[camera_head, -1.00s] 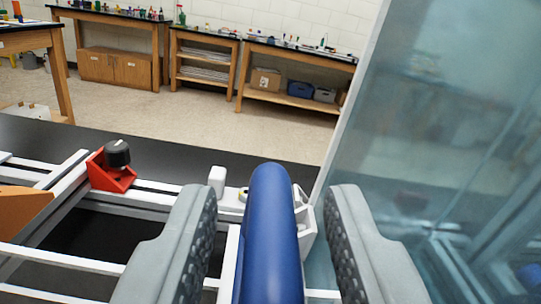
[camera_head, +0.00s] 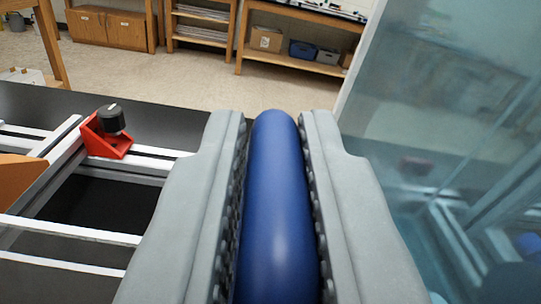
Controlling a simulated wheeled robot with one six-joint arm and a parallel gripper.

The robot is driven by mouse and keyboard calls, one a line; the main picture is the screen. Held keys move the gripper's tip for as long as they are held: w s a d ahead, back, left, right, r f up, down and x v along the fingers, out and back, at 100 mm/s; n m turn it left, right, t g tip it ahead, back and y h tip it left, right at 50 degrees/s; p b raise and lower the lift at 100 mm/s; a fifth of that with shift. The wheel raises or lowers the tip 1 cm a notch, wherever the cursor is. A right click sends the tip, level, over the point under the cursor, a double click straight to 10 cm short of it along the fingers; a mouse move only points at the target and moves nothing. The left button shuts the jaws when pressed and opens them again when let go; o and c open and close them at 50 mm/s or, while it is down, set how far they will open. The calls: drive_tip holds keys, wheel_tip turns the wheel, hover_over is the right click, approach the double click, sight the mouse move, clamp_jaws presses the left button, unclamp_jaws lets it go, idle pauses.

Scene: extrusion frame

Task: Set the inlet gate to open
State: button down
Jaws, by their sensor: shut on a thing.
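A thick blue rounded bar (camera_head: 276,210), which looks like the handle of the inlet gate, runs up the middle of the view. My gripper (camera_head: 276,135) has its two grey ribbed fingers pressed on the bar's left and right sides. The bar's rounded far end shows between the fingertips. The bar's mount and the gate itself are hidden behind my fingers, so I cannot tell the gate's position.
A black knob (camera_head: 111,119) on a red bracket (camera_head: 105,138) sits on the white extrusion frame (camera_head: 75,231) at left. An orange part (camera_head: 18,178) is at the left edge. A clear bluish panel (camera_head: 450,130) stands close at right. Wooden benches (camera_head: 300,40) are far behind.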

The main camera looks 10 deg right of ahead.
sight(285, 166)
wheel_tip(285, 166, up, 4)
drive_tip(key=shift+r, duration=0.15)
drive_tip(key=c, duration=1.4)
unclamp_jaws()
drive_tip(key=shift+d, duration=0.1)
drive_tip(key=s, duration=1.7)
drive_tip(key=shift+s, duration=0.2)
